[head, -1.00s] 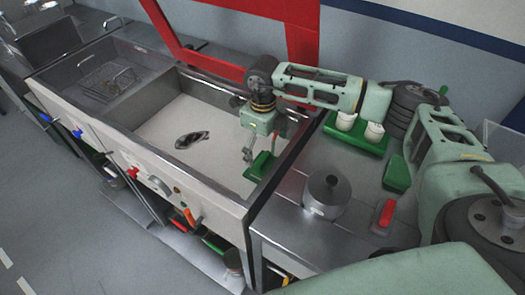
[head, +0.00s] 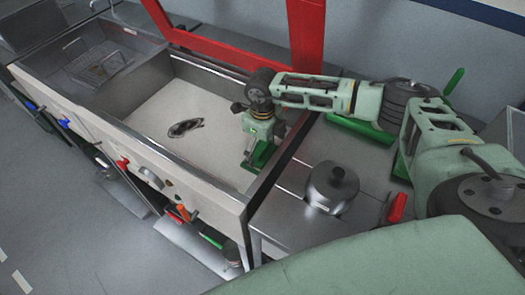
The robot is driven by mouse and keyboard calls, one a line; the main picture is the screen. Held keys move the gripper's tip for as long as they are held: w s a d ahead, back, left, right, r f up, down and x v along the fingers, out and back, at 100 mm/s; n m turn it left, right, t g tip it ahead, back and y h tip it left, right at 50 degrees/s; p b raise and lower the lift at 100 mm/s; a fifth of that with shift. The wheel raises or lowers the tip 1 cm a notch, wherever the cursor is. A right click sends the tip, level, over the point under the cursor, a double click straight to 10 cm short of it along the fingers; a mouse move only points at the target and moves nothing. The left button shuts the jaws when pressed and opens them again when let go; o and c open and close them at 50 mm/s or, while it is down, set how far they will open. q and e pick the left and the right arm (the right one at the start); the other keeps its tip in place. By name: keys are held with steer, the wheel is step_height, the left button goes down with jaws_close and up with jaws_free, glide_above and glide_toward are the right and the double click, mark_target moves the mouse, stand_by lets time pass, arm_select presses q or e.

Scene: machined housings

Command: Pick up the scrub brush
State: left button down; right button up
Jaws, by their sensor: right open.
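A green block-like object (head: 264,156), which looks like the scrub brush, lies at the right end of the sink floor, close to the right wall. Its bristles cannot be made out. My right gripper (head: 248,161) points down at it and is open, with its fingers at the object's left side. The gripper partly hides the object, and I cannot tell whether they touch. My left gripper is not in view.
The sink (head: 190,98) has raised walls and a red frame (head: 225,47) behind it. A dark object (head: 184,128) lies on its floor. On the right counter stand a lidded pot (head: 332,187) and a red-handled item (head: 398,207). A wire basket (head: 98,65) is at left.

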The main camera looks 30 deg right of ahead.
steer(key=shift+w+f, duration=0.1)
steer(key=shift+f, duration=1.1)
steer(key=c, duration=1.3)
